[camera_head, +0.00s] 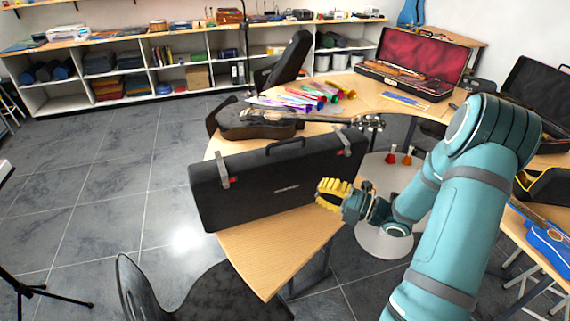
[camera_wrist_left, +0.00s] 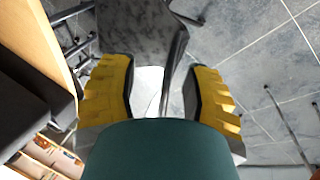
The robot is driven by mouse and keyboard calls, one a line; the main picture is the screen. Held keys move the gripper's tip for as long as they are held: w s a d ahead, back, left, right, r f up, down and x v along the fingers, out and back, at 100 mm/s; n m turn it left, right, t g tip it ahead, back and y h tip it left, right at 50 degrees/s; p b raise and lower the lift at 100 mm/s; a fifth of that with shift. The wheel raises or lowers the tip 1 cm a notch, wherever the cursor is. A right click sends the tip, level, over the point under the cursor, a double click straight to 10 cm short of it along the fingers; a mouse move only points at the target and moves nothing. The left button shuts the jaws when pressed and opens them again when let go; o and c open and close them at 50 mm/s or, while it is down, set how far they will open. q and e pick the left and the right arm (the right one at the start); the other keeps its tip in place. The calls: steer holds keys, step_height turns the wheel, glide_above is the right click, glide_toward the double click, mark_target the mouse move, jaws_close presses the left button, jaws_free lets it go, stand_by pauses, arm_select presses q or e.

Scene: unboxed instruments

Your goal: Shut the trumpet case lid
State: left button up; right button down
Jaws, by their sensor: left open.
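A long black case (camera_head: 272,182), which looks like the trumpet case, is on the near end of the wooden table. A broad black face is toward me, with a handle and two grey latches with red parts along the top. Its inside is hidden, and I cannot tell how far the lid stands open. My left gripper (camera_wrist_left: 163,92) is open and empty in the left wrist view, above a dark chair.
A dark guitar (camera_head: 258,121) lies behind the case. Colored tubes (camera_head: 305,96) and a red-lined open violin case (camera_head: 413,57) are farther back. Another open black case (camera_head: 535,90) is at the right. A dark chair (camera_head: 205,296) stands before the table. The left floor is mostly clear.

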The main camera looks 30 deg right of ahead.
steer(key=w+d+r+p+x, duration=0.1)
steer(key=d+p+x, duration=0.1)
steer(key=x, duration=1)
steer(key=shift+n, duration=0.4)
steer(key=shift+w, duration=0.2)
